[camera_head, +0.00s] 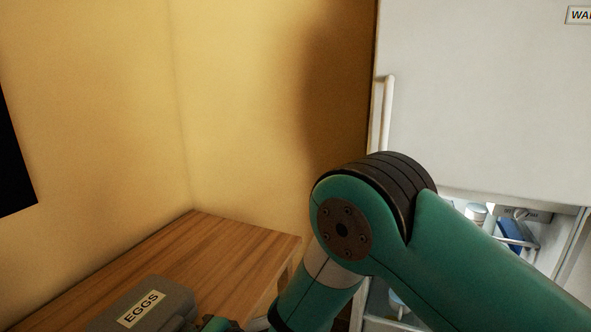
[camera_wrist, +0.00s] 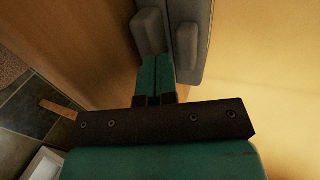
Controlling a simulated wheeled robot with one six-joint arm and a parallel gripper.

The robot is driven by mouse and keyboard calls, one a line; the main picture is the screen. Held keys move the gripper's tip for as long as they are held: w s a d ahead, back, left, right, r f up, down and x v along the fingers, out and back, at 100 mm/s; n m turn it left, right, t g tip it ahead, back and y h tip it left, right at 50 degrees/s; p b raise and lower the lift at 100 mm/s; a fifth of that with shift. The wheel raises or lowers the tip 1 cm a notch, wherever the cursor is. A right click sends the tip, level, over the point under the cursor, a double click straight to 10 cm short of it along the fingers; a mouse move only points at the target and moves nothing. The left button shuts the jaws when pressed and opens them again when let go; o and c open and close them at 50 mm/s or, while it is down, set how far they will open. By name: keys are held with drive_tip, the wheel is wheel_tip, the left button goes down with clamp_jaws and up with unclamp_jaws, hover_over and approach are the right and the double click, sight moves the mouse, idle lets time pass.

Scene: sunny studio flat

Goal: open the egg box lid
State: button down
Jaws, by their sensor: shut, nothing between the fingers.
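The grey egg box (camera_head: 172,300) lies on the wooden table (camera_head: 200,258) at the lower left of the head view, with a label reading EGGS on its top. Its lid looks closed there. In the wrist view the grey egg box (camera_wrist: 193,42) is at the top centre, partly cut off by the frame. My gripper (camera_wrist: 156,62) is shut with nothing between its fingers. Its fingertips are right at the side of the box; I cannot tell whether they touch it. In the head view my gripper is mostly cut off at the bottom edge, beside the box.
A white fridge (camera_head: 480,90) stands at the right, with its lower part open and items showing inside. Yellow walls (camera_head: 100,120) close in the table's back and left. A dark panel (camera_head: 12,160) hangs at the far left. The table behind the box is clear.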

sight(166, 320)
drive_tip(key=shift+r, duration=0.2)
drive_tip(key=shift+w+a+r+p, duration=0.1)
drive_tip(key=shift+a+r+p, duration=0.05)
drive_tip(key=shift+r+p, duration=0.85)
drive_tip(key=shift+a+r+p, duration=0.15)
drive_tip(key=shift+r+p, duration=0.65)
drive_tip(key=shift+r, duration=0.25)
drive_tip(key=shift+r, duration=0.1)
drive_tip(key=r+p, duration=0.1)
drive_tip(key=a+r+p, duration=0.1)
drive_tip(key=r, duration=0.1)
drive_tip(key=r+p, duration=0.1)
drive_tip(key=p, duration=0.1)
drive_tip(key=shift+w+a+r, duration=0.25)
drive_tip(key=shift+w+r, duration=0.1)
drive_tip(key=a+r+p, duration=0.1)
drive_tip(key=r, duration=0.1)
drive_tip(key=w+a+r+p, duration=0.1)
drive_tip(key=a+r, duration=0.1)
drive_tip(key=shift+w+p, duration=0.1)
drive_tip(key=shift+p, duration=0.2)
idle(0.4)
idle(0.4)
